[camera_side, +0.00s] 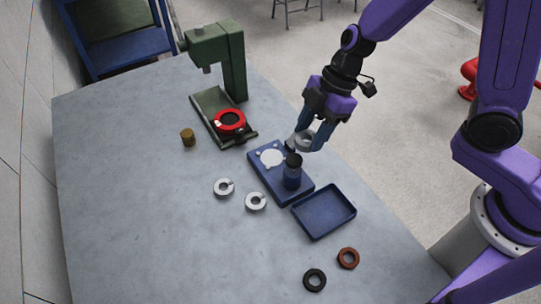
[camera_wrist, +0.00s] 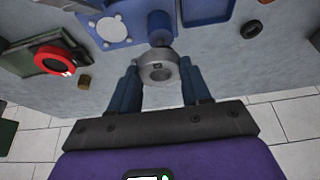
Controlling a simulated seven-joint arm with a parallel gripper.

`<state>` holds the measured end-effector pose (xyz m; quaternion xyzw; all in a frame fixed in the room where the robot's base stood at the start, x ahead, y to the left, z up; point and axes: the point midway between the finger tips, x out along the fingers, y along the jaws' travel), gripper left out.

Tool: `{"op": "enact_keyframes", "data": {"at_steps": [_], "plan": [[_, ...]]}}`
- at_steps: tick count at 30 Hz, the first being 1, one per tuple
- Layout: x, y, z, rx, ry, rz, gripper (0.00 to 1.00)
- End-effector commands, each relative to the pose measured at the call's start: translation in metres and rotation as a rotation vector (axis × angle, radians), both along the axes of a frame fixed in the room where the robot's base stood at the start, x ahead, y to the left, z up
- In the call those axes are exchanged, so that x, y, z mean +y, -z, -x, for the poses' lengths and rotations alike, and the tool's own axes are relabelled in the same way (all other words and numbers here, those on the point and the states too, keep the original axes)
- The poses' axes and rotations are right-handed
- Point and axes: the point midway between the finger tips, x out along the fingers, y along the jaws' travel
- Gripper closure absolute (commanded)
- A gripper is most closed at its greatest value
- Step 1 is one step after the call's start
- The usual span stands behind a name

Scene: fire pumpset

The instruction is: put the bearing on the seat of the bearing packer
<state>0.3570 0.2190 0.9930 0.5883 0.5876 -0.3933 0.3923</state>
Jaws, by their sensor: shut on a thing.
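My gripper (camera_side: 310,130) is shut on a grey metal ring, the bearing (camera_wrist: 157,66), and holds it above the table's right side. The bearing also shows between the fingers in the side view (camera_side: 303,139). A blue base (camera_side: 298,197) with a flat white disc (camera_side: 271,158) and a dark-capped blue post (camera_side: 292,176) appears to be the bearing packer. The held bearing is behind and slightly right of the post in the side view, apart from the white disc. In the wrist view, the disc (camera_wrist: 112,29) is up and left of the bearing. Which part is the seat is not clear.
A green press (camera_side: 222,60) with a red ring (camera_side: 230,120) stands at the back. The left table is clear.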

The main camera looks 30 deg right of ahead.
Motion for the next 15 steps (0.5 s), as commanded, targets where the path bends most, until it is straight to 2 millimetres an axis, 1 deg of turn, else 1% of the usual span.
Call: {"op": "enact_keyframes", "data": {"at_steps": [1, 3, 6, 8, 11, 15], "plan": [[-0.011, -0.002, 0.007, -0.001, 0.002, -0.001, 0.85], [-0.022, -0.003, 0.016, -0.002, 0.001, -0.001, 0.85], [-0.032, -0.004, 0.024, -0.002, 0.001, -0.001, 0.85], [-0.036, -0.004, 0.027, -0.001, 0.0, 0.0, 0.85], [-0.035, -0.001, 0.024, 0.0, 0.0, 0.001, 0.85], [-0.026, 0.008, 0.008, 0.002, 0.0, 0.001, 0.85]]}}
